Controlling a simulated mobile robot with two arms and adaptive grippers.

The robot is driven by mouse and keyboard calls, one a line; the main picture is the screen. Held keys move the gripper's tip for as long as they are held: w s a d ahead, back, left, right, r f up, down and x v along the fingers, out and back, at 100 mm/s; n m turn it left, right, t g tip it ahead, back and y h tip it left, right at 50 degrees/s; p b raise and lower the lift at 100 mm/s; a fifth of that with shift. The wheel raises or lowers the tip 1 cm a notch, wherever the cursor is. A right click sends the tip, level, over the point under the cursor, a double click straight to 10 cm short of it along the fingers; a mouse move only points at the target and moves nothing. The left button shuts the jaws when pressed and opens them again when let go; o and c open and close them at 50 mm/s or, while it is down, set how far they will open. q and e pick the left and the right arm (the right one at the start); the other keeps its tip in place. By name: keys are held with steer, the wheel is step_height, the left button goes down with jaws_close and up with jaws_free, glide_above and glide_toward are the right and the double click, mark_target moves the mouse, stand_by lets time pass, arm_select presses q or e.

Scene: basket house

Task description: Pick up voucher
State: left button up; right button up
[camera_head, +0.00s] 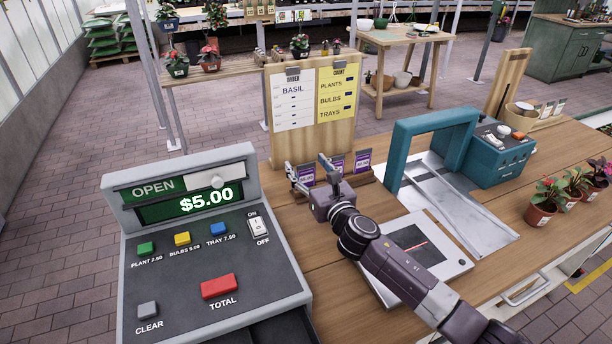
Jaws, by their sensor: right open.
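Several purple-and-white cards, which look like vouchers, stand upright in a wooden holder (362,179) on the counter. The left card (307,175) shows between the fingers of my right gripper (306,169). The middle card (337,164) is partly covered by the right finger, and the right card (362,160) is clear. My right gripper is open and empty, just in front of the holder. I cannot tell whether its fingers are beside the left card or still short of it. My left gripper is not in view.
A cash register (208,250) showing $5.00 stands at the left. A wooden order board (313,137) rises behind the cards. A white scanner plate (443,262) lies under my right forearm. A teal arch (397,155) and potted plants (541,207) are at the right.

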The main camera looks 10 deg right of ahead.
steer(key=shift+w, duration=0.4)
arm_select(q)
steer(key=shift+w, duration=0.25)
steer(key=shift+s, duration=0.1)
arm_select(e)
steer(key=shift+c, duration=0.8)
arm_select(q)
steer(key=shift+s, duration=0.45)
arm_select(e)
steer(key=c, duration=0.7)
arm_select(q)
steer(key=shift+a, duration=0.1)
arm_select(e)
steer(key=shift+o, duration=0.2)
steer(key=shift+r, duration=0.1)
arm_select(q)
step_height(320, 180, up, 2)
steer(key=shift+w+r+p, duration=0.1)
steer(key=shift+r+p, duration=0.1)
steer(key=shift+p, duration=0.95)
arm_select(e)
step_height(320, 180, up, 20)
steer(key=shift+s+f, duration=0.1)
steer(key=shift+f, duration=0.1)
